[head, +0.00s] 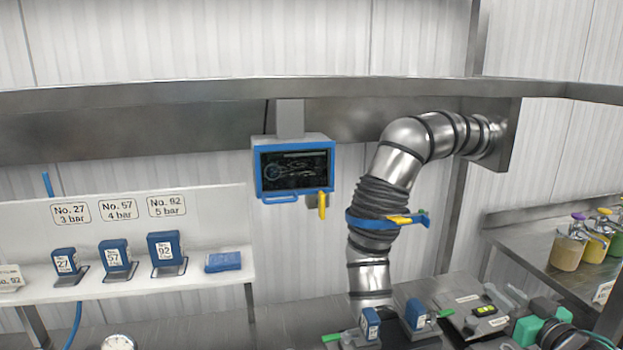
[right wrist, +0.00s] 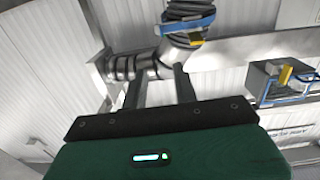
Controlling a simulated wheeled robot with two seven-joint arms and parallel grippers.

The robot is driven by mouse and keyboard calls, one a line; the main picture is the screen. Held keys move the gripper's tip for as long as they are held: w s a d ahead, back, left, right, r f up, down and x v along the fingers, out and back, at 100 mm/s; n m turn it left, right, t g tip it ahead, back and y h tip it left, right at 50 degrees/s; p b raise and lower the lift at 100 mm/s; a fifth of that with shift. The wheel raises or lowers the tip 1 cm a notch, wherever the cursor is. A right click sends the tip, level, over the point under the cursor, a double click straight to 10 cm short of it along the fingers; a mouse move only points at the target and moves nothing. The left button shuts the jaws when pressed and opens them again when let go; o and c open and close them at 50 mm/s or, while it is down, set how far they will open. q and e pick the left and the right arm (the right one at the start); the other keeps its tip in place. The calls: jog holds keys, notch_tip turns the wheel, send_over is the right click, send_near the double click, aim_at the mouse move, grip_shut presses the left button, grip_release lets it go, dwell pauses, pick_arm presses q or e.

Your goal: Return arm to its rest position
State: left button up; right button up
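My right gripper (right wrist: 158,84) is green with a dark plate and two grey fingers. In the right wrist view the fingers stand apart with nothing between them. My left gripper is not in the head view.
A metal duct (head: 398,160) with a blue clamp hangs beside a blue-framed screen (head: 293,170). Numbered blue blocks (head: 115,254) stand on a white shelf (head: 215,278) at left. Jars (head: 568,250) stand on a steel shelf at right. A gauge (head: 118,342) shows at the bottom.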

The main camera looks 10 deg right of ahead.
jog(key=s+a+f+g+h, duration=0.1)
jog(key=s+a+f+g, duration=0.35)
jog(key=f, duration=0.55)
jog(key=s+a+f+g+h, duration=0.1)
jog(key=s+a+f+g, duration=0.35)
jog(key=f, duration=0.65)
jog(key=s+a+f+n+g+y, duration=0.1)
jog(key=s+a+f+g, duration=0.2)
jog(key=s+a, duration=0.5)
jog(key=s+a+f+g, duration=0.2)
jog(key=s+a+f, duration=0.1)
jog(key=s+a, duration=0.5)
notch_tip(320, 180, down, 32)
jog(key=s+g, duration=0.1)
jog(key=s+d+f, duration=0.1)
jog(key=s+f, duration=0.8)
jog(key=f, duration=0.1)
jog(key=s+d+f+g+b, duration=0.1)
jog(key=s+d+f, duration=0.1)
jog(key=s+f, duration=0.7)
jog(key=shift+s+d+f+n+g, duration=0.3)
jog(key=shift+s+f+n, duration=0.1)
jog(key=shift+s, duration=0.2)
